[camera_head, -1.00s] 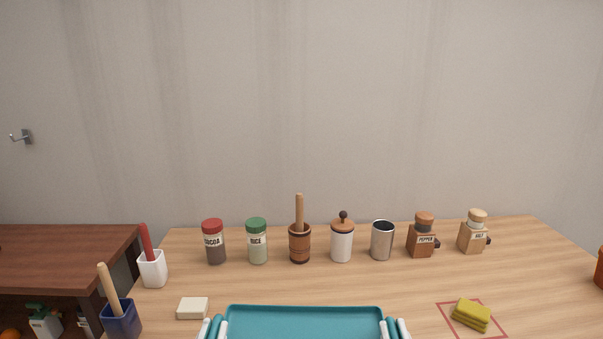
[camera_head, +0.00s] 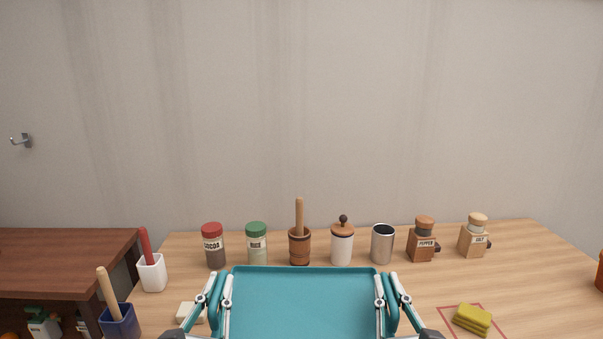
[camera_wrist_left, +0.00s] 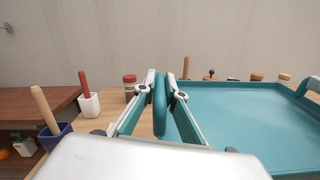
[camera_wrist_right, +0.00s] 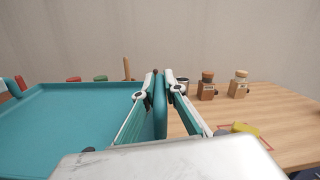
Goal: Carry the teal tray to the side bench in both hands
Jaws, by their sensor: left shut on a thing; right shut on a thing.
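The teal tray (camera_head: 303,300) is in the middle bottom of the head view, level and empty where I can see it. Its near edge is out of frame. My left gripper (camera_head: 219,285) is shut on the tray's left handle, which shows between the fingers in the left wrist view (camera_wrist_left: 160,104). My right gripper (camera_head: 387,286) is shut on the right handle, also between the fingers in the right wrist view (camera_wrist_right: 160,104). The tray appears held above the wooden counter (camera_head: 440,285). The dark brown bench (camera_head: 65,252) stands at the left.
Along the back stand a cocoa jar (camera_head: 212,247), rice jar (camera_head: 256,245), wooden pot (camera_head: 299,246), white canister (camera_head: 342,246), metal cup (camera_head: 382,244), pepper mill (camera_head: 422,243) and salt mill (camera_head: 473,240). A yellow sponge (camera_head: 472,319) lies right. A white holder (camera_head: 152,273) and blue holder (camera_head: 119,322) stand left.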

